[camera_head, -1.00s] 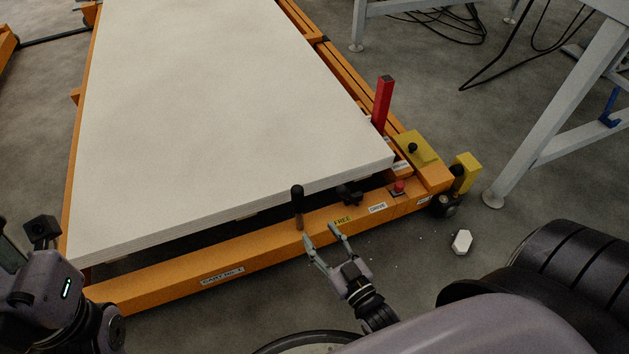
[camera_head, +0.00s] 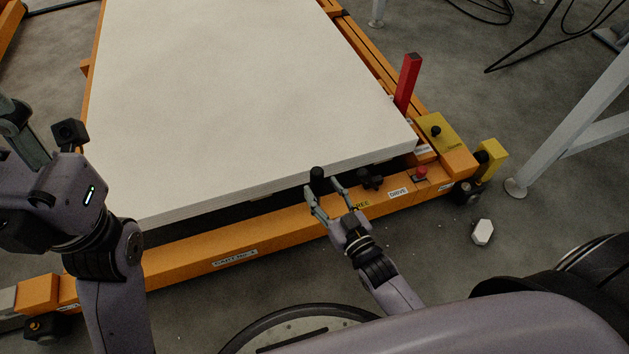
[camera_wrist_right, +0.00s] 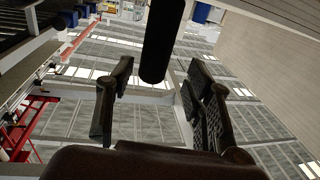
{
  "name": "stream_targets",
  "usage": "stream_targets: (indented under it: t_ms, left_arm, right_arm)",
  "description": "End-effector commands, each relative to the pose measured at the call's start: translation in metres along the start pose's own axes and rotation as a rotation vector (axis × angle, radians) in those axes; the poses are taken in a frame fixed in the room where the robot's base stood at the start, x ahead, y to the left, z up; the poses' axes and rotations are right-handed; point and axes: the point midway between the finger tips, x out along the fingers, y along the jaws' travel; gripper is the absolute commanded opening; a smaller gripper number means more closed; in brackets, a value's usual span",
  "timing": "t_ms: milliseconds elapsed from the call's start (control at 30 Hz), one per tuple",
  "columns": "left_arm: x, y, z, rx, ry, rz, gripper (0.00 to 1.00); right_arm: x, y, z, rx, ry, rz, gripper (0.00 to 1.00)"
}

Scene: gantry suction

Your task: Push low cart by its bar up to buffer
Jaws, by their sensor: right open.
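The low cart is an orange frame (camera_head: 190,262) carrying a large white slab (camera_head: 250,90). Its near beam has a lever with a black grip (camera_head: 317,180) beside labels reading FREE and DRIVE. My right gripper (camera_head: 323,190) is open at this lever, with its fingertips close to the grip. In the right wrist view the dark grip (camera_wrist_right: 162,40) stands between and beyond the two spread fingers (camera_wrist_right: 155,95); contact cannot be told. My left gripper (camera_head: 20,130) is partly in view at the left edge, and its jaws are unclear. I cannot make out a buffer.
A red post (camera_head: 407,84), a yellow plate (camera_head: 436,132) and a red button (camera_head: 421,171) are at the cart's right corner, with a yellow block (camera_head: 492,158) beside it. A white nut-like piece (camera_head: 482,232) lies on the floor. A grey table leg (camera_head: 560,140) stands at right.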

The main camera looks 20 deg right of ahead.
Motion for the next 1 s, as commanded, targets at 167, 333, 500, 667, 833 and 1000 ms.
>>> stream_targets:
  t_ms: [167,333,500,667,833,1000]
  left_arm:
    - [0.004,0.002,-0.004,0.006,0.044,0.016,0.42]
    - [0.009,0.003,-0.006,0.008,0.064,0.024,0.42]
    - [0.011,0.003,-0.006,0.009,0.068,0.026,0.42]
    - [0.011,0.003,-0.006,0.009,0.067,0.026,0.42]
    - [0.011,0.003,-0.006,0.009,0.068,0.026,0.42]
    - [0.011,0.003,-0.006,0.008,0.068,0.026,0.42]
  right_arm:
    - [0.032,0.000,0.003,0.001,0.003,0.000,0.48]
    - [0.046,-0.001,0.002,0.001,0.000,0.000,0.48]
    - [0.050,-0.001,0.001,0.001,-0.001,0.000,0.48]
    - [0.049,0.000,0.000,0.001,-0.001,0.000,0.48]
    - [0.049,0.000,0.000,0.001,-0.001,0.000,0.37]
    - [0.049,-0.001,0.000,0.002,-0.001,0.000,0.26]
